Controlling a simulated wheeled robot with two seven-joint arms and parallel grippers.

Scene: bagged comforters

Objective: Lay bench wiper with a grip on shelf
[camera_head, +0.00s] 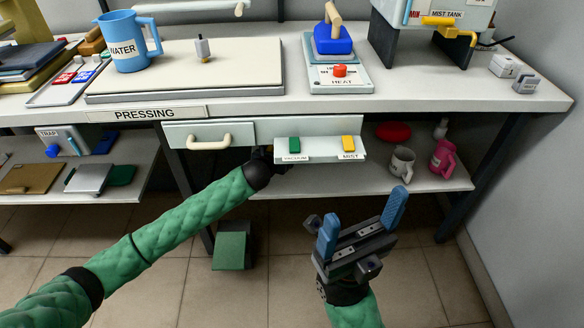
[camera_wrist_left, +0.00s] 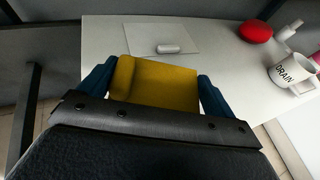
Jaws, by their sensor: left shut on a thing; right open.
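My left gripper (camera_wrist_left: 152,78) is shut on a yellow block-like thing, which I take to be the bench wiper (camera_wrist_left: 165,90), between its blue fingers. The wiper's grip cannot be made out. In the left wrist view it is in front of the white lower shelf (camera_wrist_left: 215,75); whether it touches the shelf I cannot tell. In the head view my left arm reaches under the bench, and its gripper and the wiper are hidden behind the switch panel. The shelf also shows there (camera_head: 345,181). My right gripper (camera_head: 362,212) is open and empty, in front of the shelf.
A flat grey plate with a small white cylinder (camera_wrist_left: 168,48) lies on the shelf. The switch panel (camera_head: 320,149) and drawer (camera_head: 208,133) hang above.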

